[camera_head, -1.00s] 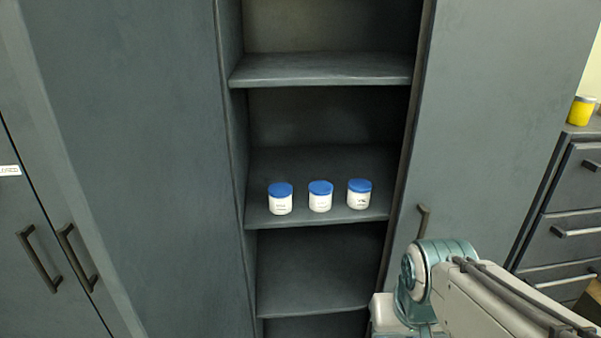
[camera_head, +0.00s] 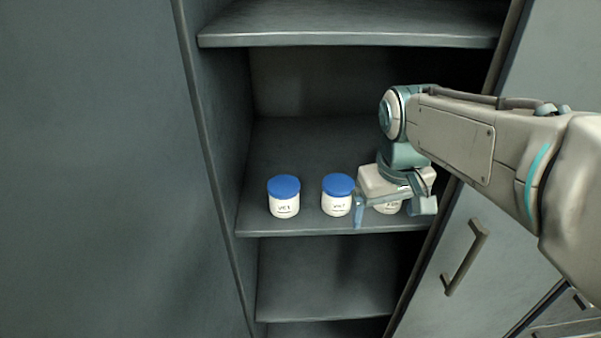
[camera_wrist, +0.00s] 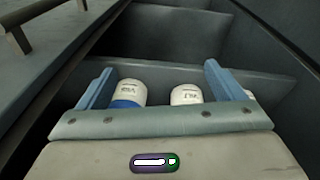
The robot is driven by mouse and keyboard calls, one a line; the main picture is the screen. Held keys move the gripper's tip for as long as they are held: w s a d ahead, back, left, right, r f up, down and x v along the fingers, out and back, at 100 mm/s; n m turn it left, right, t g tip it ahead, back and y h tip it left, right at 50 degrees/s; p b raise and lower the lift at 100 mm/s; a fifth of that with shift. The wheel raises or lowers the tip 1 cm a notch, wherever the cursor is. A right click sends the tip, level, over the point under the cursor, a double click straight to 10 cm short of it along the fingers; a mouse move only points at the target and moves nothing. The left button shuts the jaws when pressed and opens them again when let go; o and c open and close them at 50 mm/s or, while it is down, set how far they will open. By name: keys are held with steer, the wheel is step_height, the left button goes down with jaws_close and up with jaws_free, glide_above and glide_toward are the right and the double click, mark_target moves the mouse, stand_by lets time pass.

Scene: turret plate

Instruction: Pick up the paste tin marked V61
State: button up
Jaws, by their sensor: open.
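Three white tins with blue lids stand in a row on a cabinet shelf. The left tin (camera_head: 284,198) has a label that looks like V61, though the print is small. The middle tin (camera_head: 337,196) has a label I cannot read surely. The right tin (camera_head: 388,208) is mostly hidden behind my gripper (camera_head: 392,209), which is open at it, its fingers to either side in the head view. In the wrist view, the right tin (camera_wrist: 129,91) and middle tin (camera_wrist: 186,95) show between the fingers; the left tin (camera_wrist: 250,95) is partly hidden by one finger.
The shelf (camera_head: 330,226) has its front edge just before the tins and bare room behind them. Another shelf (camera_head: 350,38) is above, and a lower one (camera_head: 320,308) is empty where visible. A cabinet door with a handle (camera_head: 466,258) stands at right.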

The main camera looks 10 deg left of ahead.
mark_target(282, 186)
steer(key=w+a+n+b, duration=0.1)
steer(key=w+a+n, duration=0.1)
steer(key=a, duration=0.4)
steer(key=w+a+n+g+b, duration=0.1)
steer(key=w+a+n, duration=0.1)
steer(key=a, duration=0.5)
steer(key=w+a+f+n+b, duration=0.1)
steer(key=w+a+n, duration=0.2)
steer(key=a, duration=0.4)
steer(key=shift+w+a+g, duration=0.2)
steer(key=shift+w+g, duration=0.2)
steer(key=shift+w, duration=0.2)
steer(key=shift+a+f, duration=0.2)
steer(key=shift+f+b, duration=0.3)
steer(key=shift+f, duration=0.1)
steer(key=shift+w+f+b, duration=0.2)
steer(key=shift+f, duration=1.4)
steer(key=shift+w+f+b, duration=0.15)
steer(key=shift+w+f, duration=0.05)
steer(key=shift+f, duration=1.35)
steer(key=c, duration=1.3)
